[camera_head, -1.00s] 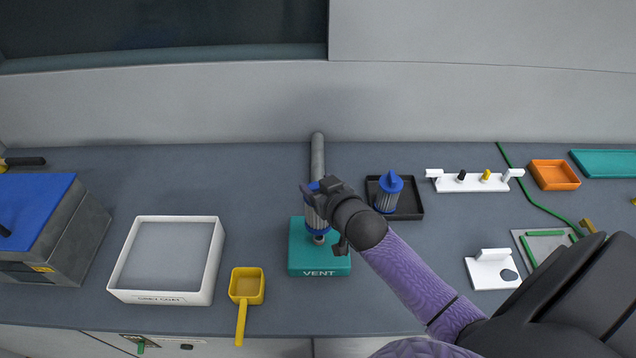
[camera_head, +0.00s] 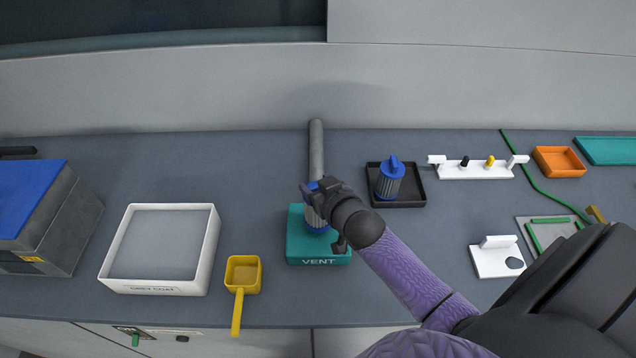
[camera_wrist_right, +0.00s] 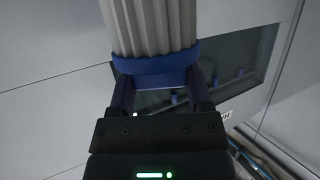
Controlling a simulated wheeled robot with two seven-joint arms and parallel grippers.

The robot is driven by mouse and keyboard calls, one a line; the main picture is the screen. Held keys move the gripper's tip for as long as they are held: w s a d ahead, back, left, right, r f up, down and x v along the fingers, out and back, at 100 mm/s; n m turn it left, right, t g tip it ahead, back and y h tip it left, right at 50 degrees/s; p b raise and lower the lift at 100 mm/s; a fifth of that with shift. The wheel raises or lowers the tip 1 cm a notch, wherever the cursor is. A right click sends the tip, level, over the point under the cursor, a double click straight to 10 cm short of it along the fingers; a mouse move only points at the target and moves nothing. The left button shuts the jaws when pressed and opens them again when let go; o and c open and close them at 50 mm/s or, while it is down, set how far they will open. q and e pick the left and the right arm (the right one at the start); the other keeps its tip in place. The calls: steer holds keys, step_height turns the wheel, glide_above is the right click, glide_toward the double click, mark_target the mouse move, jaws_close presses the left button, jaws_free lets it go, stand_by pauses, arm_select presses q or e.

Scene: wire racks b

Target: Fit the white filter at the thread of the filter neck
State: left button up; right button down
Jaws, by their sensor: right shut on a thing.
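The white filter (camera_head: 312,212), pleated with blue end caps, stands about upright over the teal VENT base (camera_head: 319,257). My right gripper (camera_head: 317,188) is shut on its blue top end. In the right wrist view the gripper (camera_wrist_right: 162,85) grips the blue cap (camera_wrist_right: 157,62), with the pale pleated body (camera_wrist_right: 152,25) beyond. The filter neck is hidden under the filter's lower blue ring, so I cannot tell whether the thread is engaged. My left gripper is not in view.
A grey pipe (camera_head: 316,150) runs behind the base. A similar blue-capped filter (camera_head: 388,184) stands in a black tray (camera_head: 411,201) to the right. A white-rimmed box (camera_head: 214,245) and yellow scoop (camera_head: 243,275) lie left. A white rack (camera_head: 477,172) stands further right.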

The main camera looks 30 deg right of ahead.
stand_by(0.4)
steer(key=shift+r, duration=0.1)
steer(key=shift+p, duration=0.45)
steer(key=shift+f+b, duration=0.9)
steer(key=shift+f, duration=0.25)
stand_by(0.3)
jaws_free()
steer(key=shift+s, duration=0.15)
